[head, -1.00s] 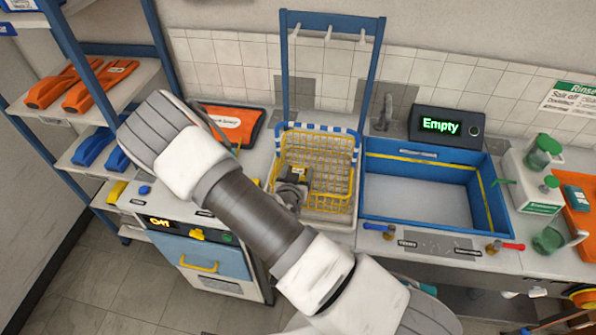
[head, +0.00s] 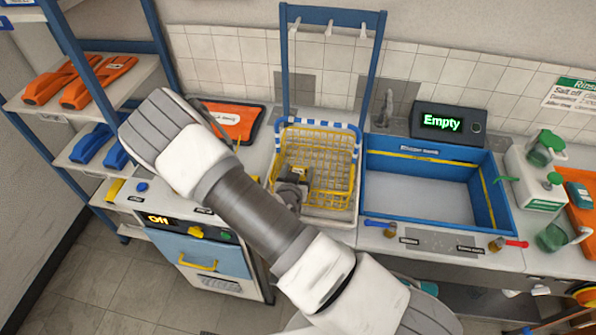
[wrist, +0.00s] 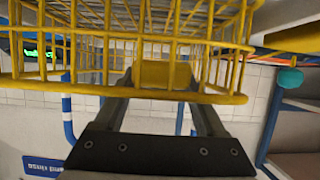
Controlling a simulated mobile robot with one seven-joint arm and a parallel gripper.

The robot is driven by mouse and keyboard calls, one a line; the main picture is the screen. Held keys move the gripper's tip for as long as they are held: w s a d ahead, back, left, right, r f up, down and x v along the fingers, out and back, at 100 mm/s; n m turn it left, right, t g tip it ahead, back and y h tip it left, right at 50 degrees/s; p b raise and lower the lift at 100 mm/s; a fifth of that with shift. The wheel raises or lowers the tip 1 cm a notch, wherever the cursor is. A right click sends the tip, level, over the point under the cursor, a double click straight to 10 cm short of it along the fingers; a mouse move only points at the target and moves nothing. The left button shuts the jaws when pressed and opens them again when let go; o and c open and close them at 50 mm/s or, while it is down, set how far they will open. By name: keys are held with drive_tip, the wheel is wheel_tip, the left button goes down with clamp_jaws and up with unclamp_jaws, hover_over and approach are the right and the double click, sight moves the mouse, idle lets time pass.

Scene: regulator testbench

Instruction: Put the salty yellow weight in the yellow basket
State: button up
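The yellow basket (head: 318,207) is a wire basket with a blue and white striped rear rim, set left of the blue sink. My gripper (head: 298,174) reaches over its near left side, partly hidden by my arm. In the wrist view the yellow wires of the basket (wrist: 120,88) cross in front of my fingers. A yellow block, which looks like the yellow weight (wrist: 165,75), fills the gap between the fingertips of my gripper (wrist: 162,82). My gripper looks shut on it. Whether the block touches the basket is not clear.
The blue sink (head: 375,205) beside the basket has a display reading "Empty" (head: 440,122). A blue frame with hooks (head: 284,70) rises behind the basket. A blue-fronted machine (head: 210,255) stands at left, near a shelf (head: 85,152) with orange and blue pieces.

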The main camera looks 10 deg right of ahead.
drive_tip(key=o, duration=0.4)
drive_tip(key=shift+r, duration=0.1)
